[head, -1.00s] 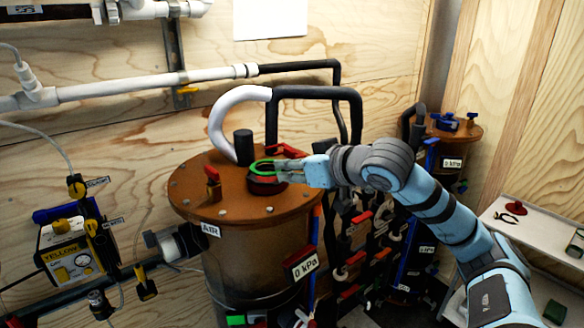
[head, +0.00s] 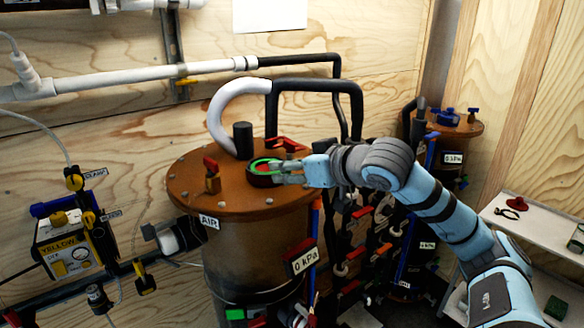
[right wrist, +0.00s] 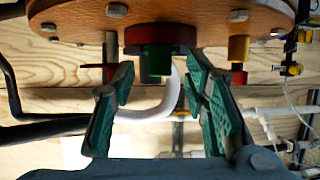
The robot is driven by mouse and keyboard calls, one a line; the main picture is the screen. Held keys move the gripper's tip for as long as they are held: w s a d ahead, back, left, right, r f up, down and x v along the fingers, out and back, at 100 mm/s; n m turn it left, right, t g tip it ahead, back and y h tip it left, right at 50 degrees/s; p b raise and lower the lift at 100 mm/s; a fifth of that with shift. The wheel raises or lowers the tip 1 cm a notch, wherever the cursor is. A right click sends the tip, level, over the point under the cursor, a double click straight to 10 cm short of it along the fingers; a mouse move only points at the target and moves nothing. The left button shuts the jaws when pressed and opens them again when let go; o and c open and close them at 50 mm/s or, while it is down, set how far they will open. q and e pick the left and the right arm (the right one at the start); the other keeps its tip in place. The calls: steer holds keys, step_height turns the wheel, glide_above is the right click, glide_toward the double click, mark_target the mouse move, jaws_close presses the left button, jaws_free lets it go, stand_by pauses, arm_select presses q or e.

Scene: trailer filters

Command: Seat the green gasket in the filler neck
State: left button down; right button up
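The filler neck (head: 262,181) is a short dark-red collar on the brown lid of the big tank. The green gasket (head: 262,161) shows as a green arc at the top of the neck, with red inside it; my gripper partly hides its near side. My right gripper (head: 279,172) is at the neck's right side. In the right wrist view, which is upside down, the fingers (right wrist: 160,85) stand apart, with a green part of the gasket (right wrist: 158,62) between them against the red neck (right wrist: 160,35). I see no finger touching it. My left gripper is out of view.
On the brown lid (head: 235,205) stand a black post (head: 243,140), a red valve (head: 211,175) and a white-and-black hose (head: 228,110) behind the neck. A shelf (head: 525,225) with pliers is at the right.

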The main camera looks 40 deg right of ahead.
step_height(320, 180, up, 10)
stand_by(0.5)
stand_by(0.5)
